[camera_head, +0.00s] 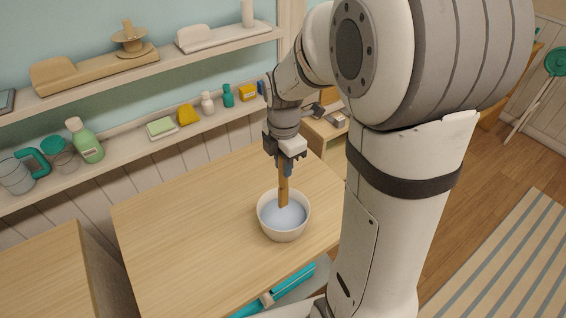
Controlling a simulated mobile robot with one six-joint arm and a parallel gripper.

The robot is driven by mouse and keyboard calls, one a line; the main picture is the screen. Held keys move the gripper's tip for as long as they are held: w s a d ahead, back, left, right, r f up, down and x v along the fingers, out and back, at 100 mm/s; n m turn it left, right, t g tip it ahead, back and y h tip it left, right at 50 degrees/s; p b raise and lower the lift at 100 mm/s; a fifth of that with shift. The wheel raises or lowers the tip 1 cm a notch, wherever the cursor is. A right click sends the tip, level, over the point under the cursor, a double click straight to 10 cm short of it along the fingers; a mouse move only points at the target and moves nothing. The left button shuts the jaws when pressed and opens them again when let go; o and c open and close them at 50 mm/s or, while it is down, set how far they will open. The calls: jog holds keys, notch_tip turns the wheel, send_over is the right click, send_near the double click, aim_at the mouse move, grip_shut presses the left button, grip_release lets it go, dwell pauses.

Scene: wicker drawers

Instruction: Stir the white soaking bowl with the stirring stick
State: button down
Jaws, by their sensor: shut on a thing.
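The white soaking bowl (264,223) stands upright on the right part of the wooden table and holds pale bluish liquid. The stirring stick (283,192) is a brown wooden stick, held nearly upright. Its lower end is inside the bowl, at the liquid near the middle; whether it touches the bottom is hidden. My gripper (287,168) is above the bowl, pointing down, shut on the upper end of the stick. The gripper fingers are above the bowl's rim and apart from it.
The table (180,235) is clear left of the bowl. Wall shelves behind hold a green bottle (85,141), cups and small coloured items. A small wooden cabinet (322,132) stands behind at right. A teal object (275,292) lies below the table's front edge.

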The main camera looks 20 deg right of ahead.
jog(key=shift+r, duration=0.1)
notch_tip(320, 180, up, 5)
jog(key=p, duration=0.3)
jog(key=shift+p, duration=0.4)
